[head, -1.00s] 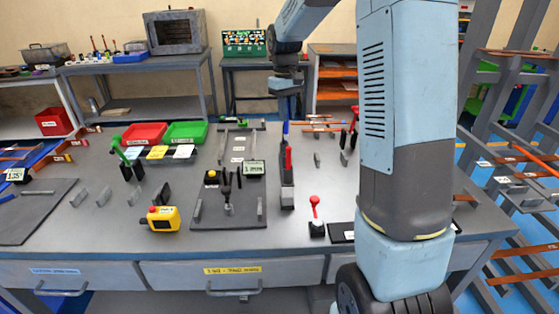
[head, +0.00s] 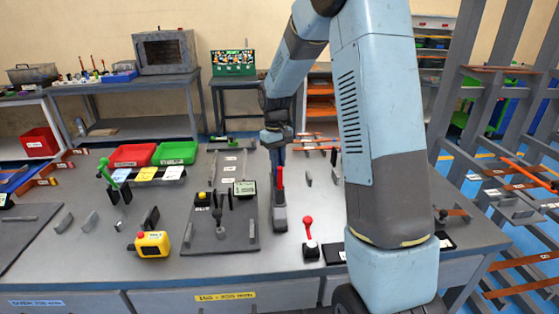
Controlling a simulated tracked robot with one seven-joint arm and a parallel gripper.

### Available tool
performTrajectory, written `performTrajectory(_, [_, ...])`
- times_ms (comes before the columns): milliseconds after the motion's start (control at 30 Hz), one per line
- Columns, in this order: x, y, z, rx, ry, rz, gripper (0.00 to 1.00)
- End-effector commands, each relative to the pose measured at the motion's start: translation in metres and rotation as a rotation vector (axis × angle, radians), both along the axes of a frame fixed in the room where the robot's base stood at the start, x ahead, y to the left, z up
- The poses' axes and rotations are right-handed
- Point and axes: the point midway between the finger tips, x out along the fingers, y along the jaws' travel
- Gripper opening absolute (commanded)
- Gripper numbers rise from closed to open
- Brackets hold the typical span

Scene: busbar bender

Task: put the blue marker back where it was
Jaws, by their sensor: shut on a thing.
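My gripper (head: 277,153) points down above the workbench (head: 330,205), over the back end of a dark upright holder (head: 279,212). It is shut, and its fingers look small and dark from here. The blue marker showed below the fingers a second ago. Now I cannot make it out apart from the gripper, nor whether its tip touches the holder. A red marker (head: 280,178) stands upright in the holder, just in front of my gripper.
A red-knobbed lever (head: 309,232) stands right of the holder. A dark fixture plate (head: 235,240) with a small display (head: 245,188) lies to the left. A yellow control box (head: 152,244), a red tray (head: 132,156) and a green tray (head: 175,153) are further left.

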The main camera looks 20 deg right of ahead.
Motion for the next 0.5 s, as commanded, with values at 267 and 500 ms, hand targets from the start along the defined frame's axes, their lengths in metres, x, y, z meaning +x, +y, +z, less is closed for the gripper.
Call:
performTrajectory(267, [0.0000,-0.0001,-0.0008,0.000,0.000,0.000,0.00])
performTrajectory(500, [0.0000,-0.0004,-0.0012,0.000,-0.001,-0.001,0.37])
